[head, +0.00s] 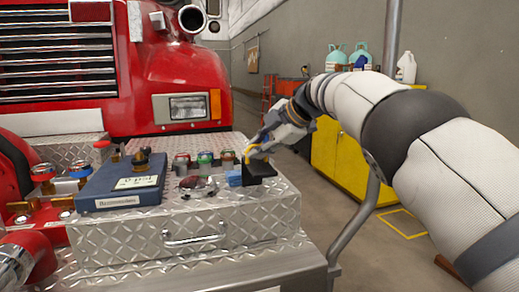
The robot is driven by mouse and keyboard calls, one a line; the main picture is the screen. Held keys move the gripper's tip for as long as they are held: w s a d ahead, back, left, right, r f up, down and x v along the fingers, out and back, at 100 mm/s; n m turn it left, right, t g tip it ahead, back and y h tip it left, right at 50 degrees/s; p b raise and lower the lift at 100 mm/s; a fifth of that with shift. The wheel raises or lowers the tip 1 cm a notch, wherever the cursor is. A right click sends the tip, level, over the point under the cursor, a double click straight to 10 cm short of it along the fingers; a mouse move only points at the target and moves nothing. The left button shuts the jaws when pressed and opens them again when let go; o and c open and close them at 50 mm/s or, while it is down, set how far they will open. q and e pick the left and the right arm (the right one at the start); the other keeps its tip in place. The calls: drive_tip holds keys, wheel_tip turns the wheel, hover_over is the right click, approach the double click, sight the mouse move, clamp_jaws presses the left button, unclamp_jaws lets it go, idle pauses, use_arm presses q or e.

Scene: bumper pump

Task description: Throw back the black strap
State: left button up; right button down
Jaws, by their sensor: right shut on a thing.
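The black strap (259,173) is at the right end of the diamond-plate box top (217,190), partly upright, with its lower part at the box edge. My right gripper (254,154) comes in from the right, points down to the left and is shut on the strap's upper part. The fingertips hide some of the strap. My left gripper is not in view.
Several capped fittings (204,160) stand behind. A blue item (233,178) lies beside the strap. A grey rail (352,232) rises at the right. The red truck (180,80) fills the back left.

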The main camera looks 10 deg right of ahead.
drive_tip(key=shift+w+f, duration=0.15)
drive_tip(key=shift+f, duration=0.3)
drive_tip(key=shift+a, duration=0.1)
drive_tip(key=c, duration=1.7)
unclamp_jaws()
drive_tip(key=shift+f, duration=0.1)
drive_tip(key=shift+w+a, duration=0.1)
drive_tip(key=shift+w, duration=0.1)
drive_tip(key=shift+s+r, duration=0.1)
drive_tip(key=shift+r, duration=0.2)
drive_tip(key=v, duration=1.1)
drive_tip(key=shift+s+d, duration=0.25)
